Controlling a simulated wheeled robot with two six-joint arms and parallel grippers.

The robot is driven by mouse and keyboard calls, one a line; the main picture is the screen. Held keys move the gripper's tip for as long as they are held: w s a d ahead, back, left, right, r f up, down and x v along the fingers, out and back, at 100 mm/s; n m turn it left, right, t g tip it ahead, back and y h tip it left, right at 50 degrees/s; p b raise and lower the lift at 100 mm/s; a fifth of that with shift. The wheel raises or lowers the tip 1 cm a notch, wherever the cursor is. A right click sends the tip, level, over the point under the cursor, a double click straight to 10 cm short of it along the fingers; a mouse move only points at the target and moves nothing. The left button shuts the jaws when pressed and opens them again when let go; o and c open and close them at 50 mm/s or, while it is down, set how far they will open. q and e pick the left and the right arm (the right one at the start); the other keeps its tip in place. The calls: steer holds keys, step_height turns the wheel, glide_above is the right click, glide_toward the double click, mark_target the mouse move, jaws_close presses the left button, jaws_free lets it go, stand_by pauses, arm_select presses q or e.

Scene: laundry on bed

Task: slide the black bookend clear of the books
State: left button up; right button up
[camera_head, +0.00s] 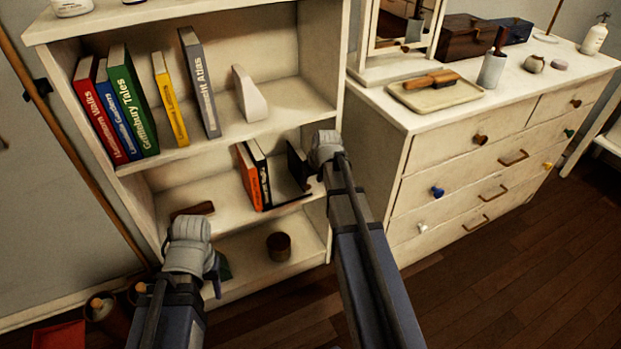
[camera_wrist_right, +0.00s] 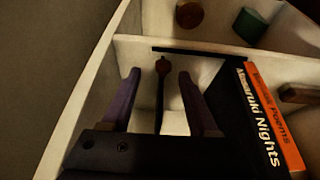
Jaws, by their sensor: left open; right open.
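The black bookend (camera_head: 297,166) stands on the middle shelf, right of a black book (camera_head: 258,165) and an orange book (camera_head: 247,178). In the right wrist view, its thin upright (camera_wrist_right: 160,100) appears edge-on between my right gripper's two fingers (camera_wrist_right: 161,100), with gaps on both sides. Its flat base edge (camera_wrist_right: 195,51) runs toward the black book (camera_wrist_right: 258,115) and orange book (camera_wrist_right: 277,115). My right gripper (camera_head: 318,165) is open at the bookend in the head view, its fingers mostly hidden. My left gripper (camera_head: 213,275) is open and empty in front of the lower shelf.
Upper-shelf books (camera_head: 125,100) and a white bookend (camera_head: 249,95) stand above. The bookcase side wall (camera_head: 340,60) is close to my right gripper. A brown cylinder (camera_head: 278,246) sits on the bottom shelf. A dresser (camera_head: 450,130) stands at right.

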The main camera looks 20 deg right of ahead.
steer(key=p+v, duration=0.3)
steer(key=v, duration=0.1)
steer(key=shift+r, duration=0.15)
steer(key=s+a+r+n+g+h+p, duration=0.1)
steer(key=s+a+r+n+g+p, duration=0.2)
steer(key=s+a+r+p, duration=1.8)
steer(key=a+r+g+p, duration=0.2)
steer(key=a+p, duration=0.2)
steer(key=shift+s+a+r+h, duration=0.3)
steer(key=shift+s+a+r, duration=0.05)
steer(key=shift+r, duration=0.05)
